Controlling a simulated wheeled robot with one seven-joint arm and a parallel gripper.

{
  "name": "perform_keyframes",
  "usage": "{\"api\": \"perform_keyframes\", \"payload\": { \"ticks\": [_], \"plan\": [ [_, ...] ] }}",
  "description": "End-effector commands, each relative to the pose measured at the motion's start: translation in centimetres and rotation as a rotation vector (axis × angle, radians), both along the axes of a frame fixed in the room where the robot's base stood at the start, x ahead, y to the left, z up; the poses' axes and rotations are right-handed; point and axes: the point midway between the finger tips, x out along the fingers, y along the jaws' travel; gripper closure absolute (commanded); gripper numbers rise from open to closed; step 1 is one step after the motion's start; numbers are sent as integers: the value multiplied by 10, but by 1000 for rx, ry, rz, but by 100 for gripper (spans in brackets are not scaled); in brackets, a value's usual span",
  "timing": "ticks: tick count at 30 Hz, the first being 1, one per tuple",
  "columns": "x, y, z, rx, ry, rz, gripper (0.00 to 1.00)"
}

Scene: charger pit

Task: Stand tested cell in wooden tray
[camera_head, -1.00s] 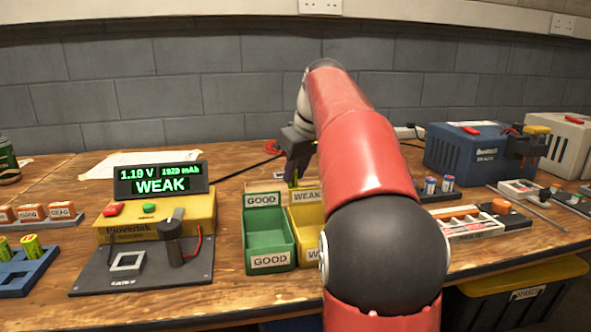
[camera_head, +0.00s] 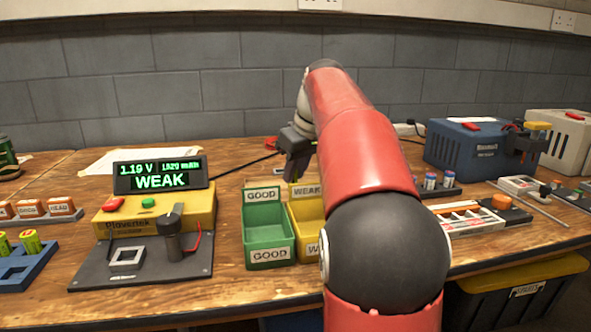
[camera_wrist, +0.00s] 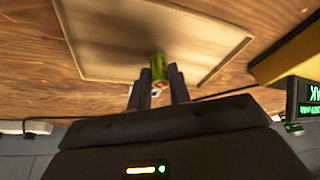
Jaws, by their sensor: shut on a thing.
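My gripper (camera_head: 296,172) is behind the bins in the head view, partly hidden by my red arm. In the wrist view, my gripper (camera_wrist: 158,88) is shut on a green cell (camera_wrist: 157,66), held between the two dark fingers. A flat tan panel with a pale border, which looks like the wooden tray (camera_wrist: 95,78), lies beyond the cell. I cannot tell whether the cell touches it.
A green GOOD bin (camera_head: 267,240) and a yellow WEAK bin (camera_head: 303,212) stand in front of my gripper. A blue rack (camera_head: 22,272) with green cells is at far left. A blue charger box (camera_head: 470,150) and a dark rack with several cells (camera_head: 438,188) are at right.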

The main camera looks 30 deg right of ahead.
Motion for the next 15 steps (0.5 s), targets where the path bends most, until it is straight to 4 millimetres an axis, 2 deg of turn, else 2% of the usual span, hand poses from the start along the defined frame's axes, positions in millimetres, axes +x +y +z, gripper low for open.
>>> {"api": "perform_keyframes", "payload": {
  "ticks": [15],
  "plan": [
    [0, 0, -6, 0, 0, 0, 100]
  ]
}}
